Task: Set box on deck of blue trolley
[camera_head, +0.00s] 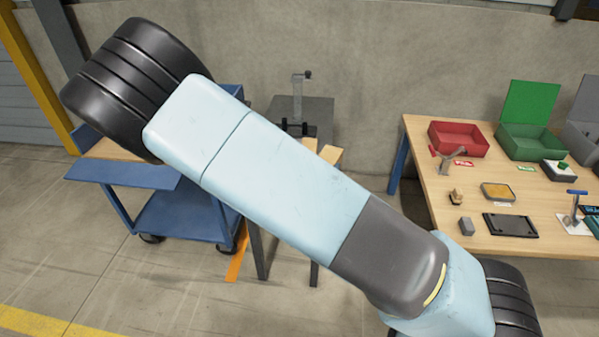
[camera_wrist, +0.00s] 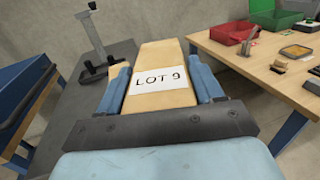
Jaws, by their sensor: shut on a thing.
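In the wrist view, a tan box (camera_wrist: 162,98) with a white label reading "LOT 9" sits between the two blue fingers of my gripper (camera_wrist: 160,70). The fingers are shut on its sides. In the head view my own arm crosses the picture and hides the gripper. The blue trolley (camera_head: 185,215) stands at the left in the head view, with a tan upper surface and a blue lower shelf. My arm covers much of its top. Part of a blue structure, likely the trolley, shows at the left edge of the wrist view (camera_wrist: 22,95).
A grey stand (camera_head: 318,108) with an upright clamp is behind my arm; tan pieces show by it. A wooden table (camera_head: 430,190) at the right carries a red bin (camera_head: 458,138), a green bin (camera_head: 530,140) and small parts. Floor in front of the trolley is clear.

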